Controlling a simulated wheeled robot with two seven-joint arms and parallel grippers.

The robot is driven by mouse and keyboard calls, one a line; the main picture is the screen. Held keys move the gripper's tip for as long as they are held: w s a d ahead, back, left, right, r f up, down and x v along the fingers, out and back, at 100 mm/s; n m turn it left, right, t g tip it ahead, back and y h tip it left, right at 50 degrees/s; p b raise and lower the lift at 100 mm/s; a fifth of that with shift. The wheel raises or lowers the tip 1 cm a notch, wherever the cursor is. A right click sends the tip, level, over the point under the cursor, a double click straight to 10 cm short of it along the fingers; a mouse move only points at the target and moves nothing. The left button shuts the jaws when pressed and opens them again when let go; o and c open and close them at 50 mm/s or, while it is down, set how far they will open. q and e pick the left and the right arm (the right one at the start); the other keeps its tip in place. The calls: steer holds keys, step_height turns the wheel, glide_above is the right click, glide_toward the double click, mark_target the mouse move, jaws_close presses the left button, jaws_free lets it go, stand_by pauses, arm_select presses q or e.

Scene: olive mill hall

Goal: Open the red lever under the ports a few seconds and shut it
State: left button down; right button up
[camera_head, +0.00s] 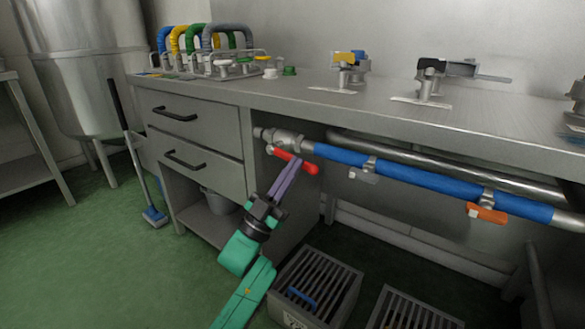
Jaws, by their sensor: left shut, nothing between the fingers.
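The red lever (309,166) sits on a metal valve (283,138) at the left end of the blue pipe (340,155), under the counter edge. The lever slants down to the right, away from the pipe's line. My left gripper (296,160) is shut and empty, with its purple fingers reaching up to the lever. The fingertips overlap the lever in the picture; I cannot tell whether they touch it. The ports on the counter are not clearly distinguishable from the other fittings. My right gripper is not in view.
A grey lever (363,175) and an orange lever (487,213) hang farther right along the pipe. Slatted crates (347,301) stand on the floor below. Drawers (197,122) are to the left. Fittings (430,80) and coloured hoses (193,38) stand on the counter.

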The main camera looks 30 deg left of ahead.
arm_select(q)
steer(key=shift+f+m+g+h, duration=0.3)
steer(key=shift+m+g+h, duration=0.2)
steer(key=shift+m+h, duration=0.4)
steer(key=a+f+m+g+h+p, duration=0.1)
steer(key=a+f+m+g+h, duration=0.2)
steer(key=m+g, duration=1)
steer(key=a+f+m, duration=0.2)
steer(key=a+m, duration=0.2)
steer(key=m, duration=0.2)
steer(key=shift+w+a+f+g+h, duration=0.15)
steer(key=shift+a+f+g+h, duration=0.15)
steer(key=shift+g+h, duration=0.1)
